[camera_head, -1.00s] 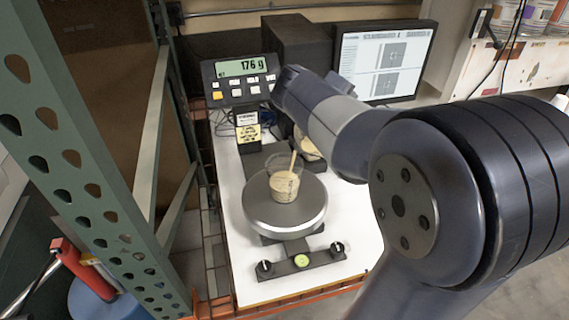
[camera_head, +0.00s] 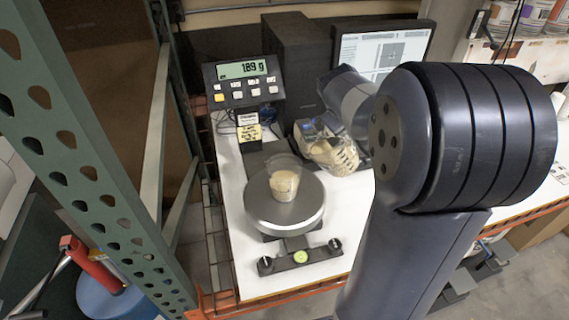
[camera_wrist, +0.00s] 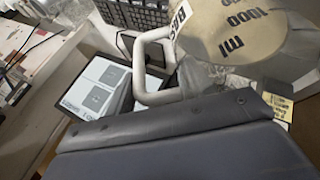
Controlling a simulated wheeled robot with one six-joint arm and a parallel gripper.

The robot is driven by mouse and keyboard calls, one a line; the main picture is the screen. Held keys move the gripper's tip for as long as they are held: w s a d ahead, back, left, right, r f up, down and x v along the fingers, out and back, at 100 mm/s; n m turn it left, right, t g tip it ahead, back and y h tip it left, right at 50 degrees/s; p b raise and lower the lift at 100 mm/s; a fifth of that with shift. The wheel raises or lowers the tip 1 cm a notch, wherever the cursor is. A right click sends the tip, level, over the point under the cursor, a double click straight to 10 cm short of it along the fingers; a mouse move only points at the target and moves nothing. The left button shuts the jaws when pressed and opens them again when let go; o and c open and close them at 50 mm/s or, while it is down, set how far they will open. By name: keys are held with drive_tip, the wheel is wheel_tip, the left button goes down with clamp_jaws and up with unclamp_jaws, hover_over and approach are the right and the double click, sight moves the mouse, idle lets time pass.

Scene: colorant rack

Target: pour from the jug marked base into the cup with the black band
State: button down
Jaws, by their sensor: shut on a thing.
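The clear cup (camera_head: 284,182) stands upright on the round scale pan (camera_head: 262,214), with beige liquid in it. I cannot make out a band on it. The jug (camera_head: 335,154), holding beige liquid, is tilted just behind and to the right of the cup, apart from it. In the wrist view the jug (camera_wrist: 250,38) shows "1000 ml" and part of a "BAS..." label, with its pale handle (camera_wrist: 143,70). My gripper (camera_head: 312,127) is shut on the jug; its fingertips are mostly hidden. No stream shows between jug and cup.
The scale display (camera_head: 243,69) appears to read 189 g. A dark box (camera_head: 295,65) and a monitor (camera_head: 385,50) stand behind. A green perforated post (camera_head: 85,150) rises at the left. White tabletop (camera_head: 240,275) is clear around the scale's front.

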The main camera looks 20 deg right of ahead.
drive_tip(key=shift+w+d+f+m+g+y, duration=0.15)
drive_tip(key=shift+d+f+y, duration=0.4)
drive_tip(key=shift+d+y, duration=0.3)
drive_tip(key=shift+w+d+f+m+g+y, duration=0.15)
drive_tip(key=shift+d+f+y, duration=0.45)
drive_tip(key=shift+d, duration=0.35)
drive_tip(key=shift+w+d+f+y, duration=0.1)
drive_tip(key=shift+d+f+y, duration=0.45)
drive_tip(key=shift+d+y, duration=0.15)
drive_tip(key=shift+w+d+f+m+y, duration=0.1)
drive_tip(key=shift+d+f+m+y, duration=0.3)
drive_tip(key=shift+f+y, duration=0.5)
drive_tip(key=shift+d+r, duration=0.1)
drive_tip(key=shift+r, duration=2.4)
drive_tip(key=shift+g, duration=0.3)
drive_tip(key=f, duration=0.1)
drive_tip(key=a+f, duration=0.1)
drive_tip(key=f, duration=0.1)
drive_tip(key=a+f, duration=0.1)
drive_tip(key=f, duration=0.1)
drive_tip(key=shift+r, duration=0.15)
